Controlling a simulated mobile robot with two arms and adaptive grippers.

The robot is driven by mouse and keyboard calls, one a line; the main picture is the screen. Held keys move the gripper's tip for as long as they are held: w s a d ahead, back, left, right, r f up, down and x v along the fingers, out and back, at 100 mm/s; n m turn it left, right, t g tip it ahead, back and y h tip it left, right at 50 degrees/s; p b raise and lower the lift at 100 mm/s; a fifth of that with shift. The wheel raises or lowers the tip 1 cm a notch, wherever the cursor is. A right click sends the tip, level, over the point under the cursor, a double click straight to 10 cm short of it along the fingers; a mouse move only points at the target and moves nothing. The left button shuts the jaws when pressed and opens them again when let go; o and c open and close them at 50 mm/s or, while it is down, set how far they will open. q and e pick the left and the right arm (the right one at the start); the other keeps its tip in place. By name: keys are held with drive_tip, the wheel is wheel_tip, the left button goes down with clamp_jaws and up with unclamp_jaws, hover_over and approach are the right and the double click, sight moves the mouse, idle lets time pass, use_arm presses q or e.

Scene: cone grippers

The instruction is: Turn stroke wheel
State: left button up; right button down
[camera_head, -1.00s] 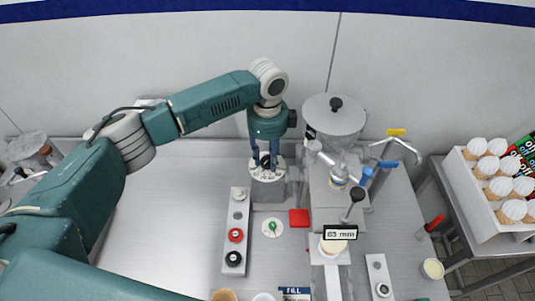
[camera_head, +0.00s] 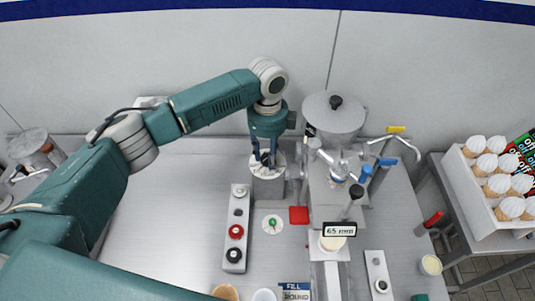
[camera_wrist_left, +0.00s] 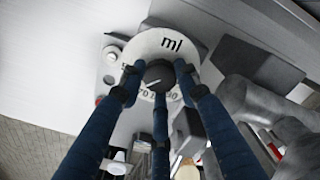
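The stroke wheel is a pale disc (camera_head: 282,160) with a dark centre knob, at the back middle of the bench. In the left wrist view the disc (camera_wrist_left: 177,42) carries "ml" lettering, and its dark knob (camera_wrist_left: 158,77) has a white pointer line. My left gripper (camera_head: 267,160) points down at the wheel. Its three blue fingers (camera_wrist_left: 159,77) stand close around the knob and appear shut on it; the exact contact is hard to see. A small display (camera_head: 340,230) on the filling machine reads about 65 mm. My right gripper is not in view.
The filling machine with its round hopper (camera_head: 335,118) stands just right of the wheel. A button panel (camera_head: 236,228) lies in front, beside a round card with a green mark (camera_head: 272,224) and a red square (camera_head: 299,215). The bench left of the panel is clear.

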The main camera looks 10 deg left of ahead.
use_arm(q)
drive_tip(key=o, duration=0.4)
drive_tip(key=shift+r, duration=0.1)
wheel_tip(320, 180, up, 12)
idle(0.3)
idle(0.4)
